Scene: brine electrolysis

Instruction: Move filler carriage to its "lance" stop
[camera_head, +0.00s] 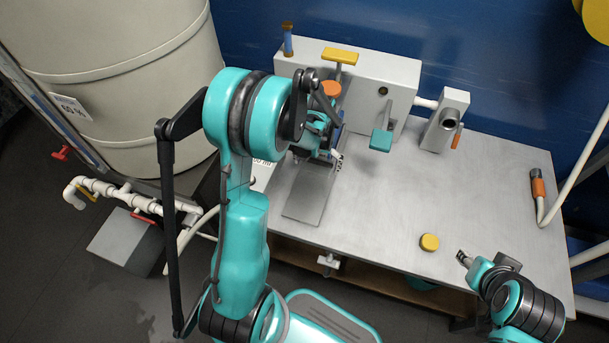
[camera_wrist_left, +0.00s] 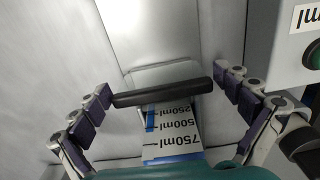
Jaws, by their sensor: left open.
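My left gripper (camera_head: 327,158) is over the left part of the bench, in front of the white machine housing. In the left wrist view its two padded fingers stand wide apart, one on each side of a black bar handle (camera_wrist_left: 160,93). The fingers are open, and I cannot tell whether either touches the bar. Below the bar is a blue and white scale strip (camera_wrist_left: 173,135) marked 250, 500 and 750 ml. I cannot tell for sure which part is the filler carriage, and no "lance" label is readable. My right gripper (camera_head: 465,259) is at the bench's front right, its jaws too small to judge.
The white housing (camera_head: 390,75) carries a yellow T-handle (camera_head: 340,56), an orange knob (camera_head: 331,89) and a teal lever (camera_head: 381,139). A grey plate (camera_head: 303,208) lies on the bench. A yellow button (camera_head: 429,242) sits near the front edge. The bench's right half is mostly clear.

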